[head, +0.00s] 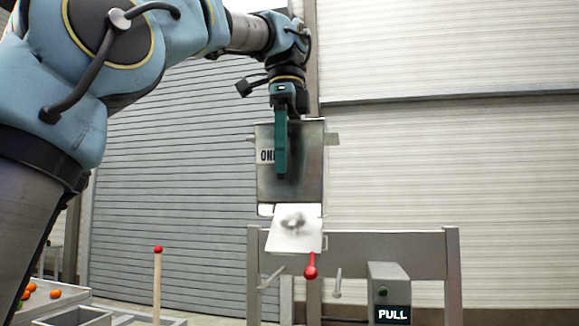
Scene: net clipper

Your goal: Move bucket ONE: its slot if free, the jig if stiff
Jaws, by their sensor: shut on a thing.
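Bucket ONE (308,165) is a grey metal bucket with a white label, partly covered, reading "ON". It hangs upright in the head view, above a grey frame. My gripper (281,172) comes down from above, with a teal finger across the bucket's front face; it is shut on the bucket. The other finger is hidden. A white tilted plate (309,242) with a blurred grey shape on it shows just below the bucket. I cannot tell whether it is attached to the bucket. The slot and the jig cannot be made out for certain.
A grey frame (400,250) with posts stands below. A red-knobbed lever (310,270) hangs at it. A red-topped wooden stick (157,285) and orange balls (55,293) are lower left.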

